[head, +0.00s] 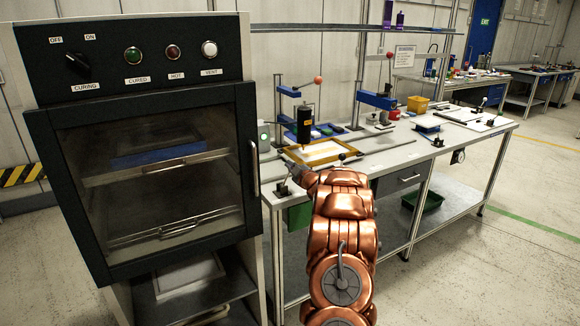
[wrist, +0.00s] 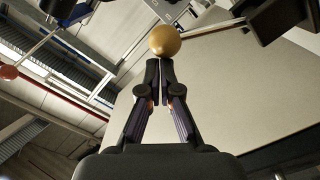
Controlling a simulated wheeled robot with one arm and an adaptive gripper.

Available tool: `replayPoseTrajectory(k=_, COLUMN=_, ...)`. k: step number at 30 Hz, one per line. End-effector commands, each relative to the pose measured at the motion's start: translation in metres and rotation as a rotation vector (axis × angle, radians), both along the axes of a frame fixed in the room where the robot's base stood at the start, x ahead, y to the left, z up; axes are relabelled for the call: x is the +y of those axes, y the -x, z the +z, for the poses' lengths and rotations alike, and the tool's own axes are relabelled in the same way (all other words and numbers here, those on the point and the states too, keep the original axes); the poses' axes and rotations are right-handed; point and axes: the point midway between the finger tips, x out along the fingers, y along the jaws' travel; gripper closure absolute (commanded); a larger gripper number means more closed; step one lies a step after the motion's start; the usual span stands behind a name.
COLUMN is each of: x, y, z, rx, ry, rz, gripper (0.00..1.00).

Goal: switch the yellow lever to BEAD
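The yellow lever shows in the wrist view as a golden ball knob (wrist: 165,40) on a thin pale rod that runs right to a dark block (wrist: 275,20). My gripper (wrist: 159,66) has its two dark fingers together just below the knob, with only a thin gap between the tips. The knob lies beyond the tips, not between them; I cannot tell whether they touch it. I cannot make out the yellow knob or a BEAD label there.
The workbench (head: 425,160) carries a yellow-framed tray (head: 320,152), a black cylinder (head: 305,122) and blue-armed presses with orange knobs (head: 318,80). A black curing oven (head: 150,165) stands close on the left. The floor on the right is clear.

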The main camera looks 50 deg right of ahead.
Motion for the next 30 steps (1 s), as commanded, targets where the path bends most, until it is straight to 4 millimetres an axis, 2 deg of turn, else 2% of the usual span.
replayPoseTrajectory(k=18, x=-0.001, y=0.005, z=-0.003, rx=0.003, ry=-0.003, rz=-0.007, gripper=1.00)
replayPoseTrajectory(k=30, x=0.020, y=0.024, z=-0.001, rx=0.000, ry=0.001, rz=0.006, gripper=1.00)
